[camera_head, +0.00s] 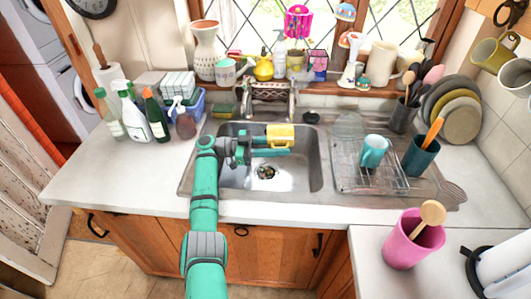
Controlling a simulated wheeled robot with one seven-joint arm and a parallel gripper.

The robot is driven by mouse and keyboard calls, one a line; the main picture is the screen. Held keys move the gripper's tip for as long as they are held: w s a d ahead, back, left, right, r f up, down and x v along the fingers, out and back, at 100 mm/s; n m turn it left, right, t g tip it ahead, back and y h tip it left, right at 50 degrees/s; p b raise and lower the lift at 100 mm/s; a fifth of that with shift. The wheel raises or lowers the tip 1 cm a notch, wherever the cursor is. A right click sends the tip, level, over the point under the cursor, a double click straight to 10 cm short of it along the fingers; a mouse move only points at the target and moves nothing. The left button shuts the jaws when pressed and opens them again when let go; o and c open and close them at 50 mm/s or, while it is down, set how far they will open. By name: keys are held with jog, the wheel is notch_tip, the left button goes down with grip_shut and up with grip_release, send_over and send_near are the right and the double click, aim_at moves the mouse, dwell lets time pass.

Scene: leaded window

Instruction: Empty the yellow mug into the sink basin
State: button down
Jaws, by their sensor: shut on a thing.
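The yellow mug (281,133) is held over the back part of the sink basin, near the faucet. My gripper (268,145) reaches in from the left and is shut on it. One teal finger shows just below the mug; the other is mostly hidden. The mug is small in this view, so I cannot tell its exact tilt or whether anything is in it. The steel sink basin (300,176) lies below, with its drain (266,172) near the middle and a few dark bits around it.
The faucet (268,98) stands behind the basin. A dish rack (355,178) with a teal mug (374,151) stands to the right. Several bottles (133,117) stand at the left. A pink container (412,243) stands at the front right. The left counter front is clear.

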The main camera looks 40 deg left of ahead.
aim_at(278, 137)
jog(key=shift+s+a+r+t+h, duration=0.1)
jog(key=shift+a+r+t+h, duration=0.3)
jog(key=shift+r, duration=0.75)
jog(key=shift+s+d+r+t+h, duration=0.1)
jog(key=shift+r+t+h, duration=0.1)
jog(key=shift+r+h, duration=0.65)
jog(key=shift+r+y, duration=0.2)
jog(key=shift+y, duration=0.05)
jog(key=shift+f, duration=0.15)
jog(key=w+d+f+g+y, duration=0.2)
jog(key=d+f+g+y, duration=0.1)
jog(key=f+g+y, duration=0.3)
jog(key=w+d+f+g+y, duration=0.2)
jog(key=d+f+g+y, duration=0.2)
jog(key=f+y, duration=0.4)
jog(key=shift+w+f+g+y, duration=0.3)
jog(key=shift+g+y, duration=0.6)
jog(key=shift+y, duration=0.9)
